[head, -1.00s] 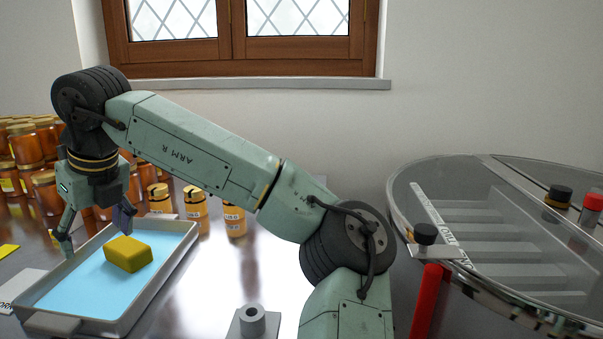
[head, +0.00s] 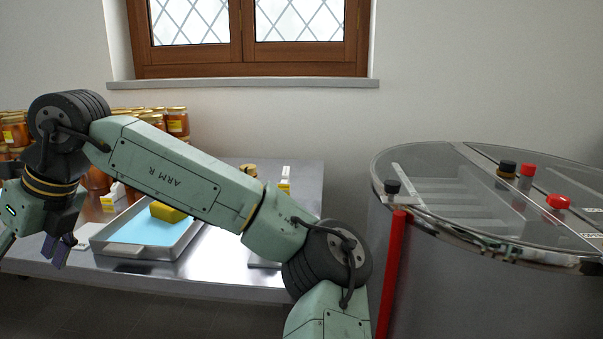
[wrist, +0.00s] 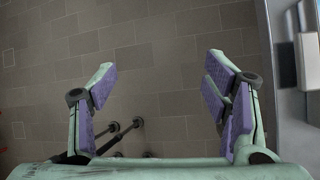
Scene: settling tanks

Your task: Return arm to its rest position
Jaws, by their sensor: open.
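My gripper (head: 32,243) is at the far left of the head view, in front of the table's near edge, with one finger partly cut off by the frame. In the wrist view my gripper (wrist: 170,88) is open and empty, its purple-padded fingers wide apart over the grey tiled floor. My green arm (head: 180,176) stretches across the head view from lower right to upper left. It hides part of the table and of the jars behind it.
A steel table (head: 228,272) carries a tray (head: 190,238) with a blue inside and a yellow block (head: 167,212). Jars (head: 177,122) stand behind. A large round tank (head: 455,285) with a clear lid and a red post (head: 391,280) is at right. Floor (wrist: 150,60) below my gripper looks mostly clear.

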